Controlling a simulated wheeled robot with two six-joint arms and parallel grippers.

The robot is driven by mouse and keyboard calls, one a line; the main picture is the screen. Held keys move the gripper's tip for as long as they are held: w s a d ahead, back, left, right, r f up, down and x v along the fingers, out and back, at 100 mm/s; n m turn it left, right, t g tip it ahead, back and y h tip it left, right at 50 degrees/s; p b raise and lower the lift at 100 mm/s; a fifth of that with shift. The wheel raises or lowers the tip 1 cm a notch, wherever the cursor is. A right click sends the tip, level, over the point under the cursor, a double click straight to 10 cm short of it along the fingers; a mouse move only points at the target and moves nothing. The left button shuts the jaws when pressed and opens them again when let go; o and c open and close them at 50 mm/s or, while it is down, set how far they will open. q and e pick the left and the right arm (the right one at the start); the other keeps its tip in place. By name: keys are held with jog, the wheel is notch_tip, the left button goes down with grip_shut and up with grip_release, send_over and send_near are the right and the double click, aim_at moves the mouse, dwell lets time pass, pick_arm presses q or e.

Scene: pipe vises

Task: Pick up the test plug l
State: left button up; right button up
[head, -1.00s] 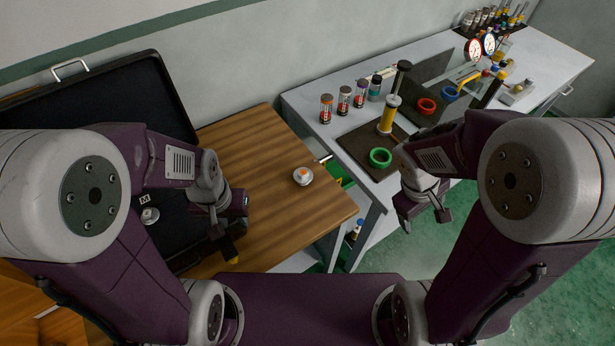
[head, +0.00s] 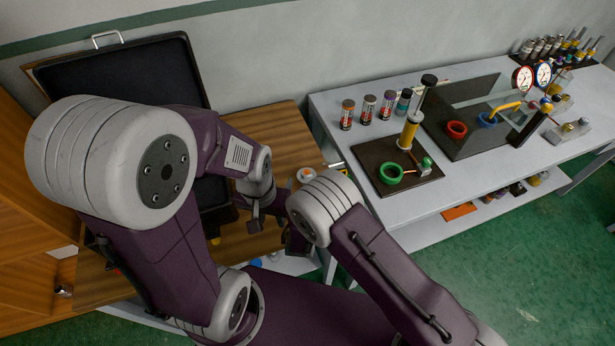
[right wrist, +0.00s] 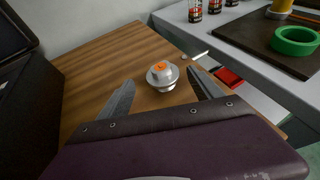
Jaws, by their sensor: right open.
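The test plug, a small round silver piece with an orange top (right wrist: 162,72), stands on the wooden table in the right wrist view. It also shows, partly covered by my right arm, in the head view (head: 305,174). My right gripper (right wrist: 161,80) is open, with its two fingertips on either side of the plug's picture and visible gaps to both. How far the plug lies beyond the tips is hard to judge.
An open black case (head: 125,80) stands on the wooden table (head: 272,128) at left. The grey bench (head: 330,108) adjoins at right, with a green ring (head: 391,173), a yellow cylinder (head: 409,132) and several small jars. A small yellow item (head: 214,241) shows near my left gripper.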

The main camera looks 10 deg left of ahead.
aim_at(307, 172)
jog(key=shift+x, duration=1.05)
jog(key=shift+w+p, duration=0.35)
jog(key=shift+w, duration=0.1)
jog(key=x, duration=0.4)
jog(key=shift+f+p, duration=0.1)
jog(key=shift+p, duration=0.25)
jog(key=shift+w+f, duration=0.15)
jog(key=shift+w, duration=0.05)
jog(key=shift+s, duration=0.1)
jog(key=c, duration=1.4)
jog(key=shift+c, duration=0.4)
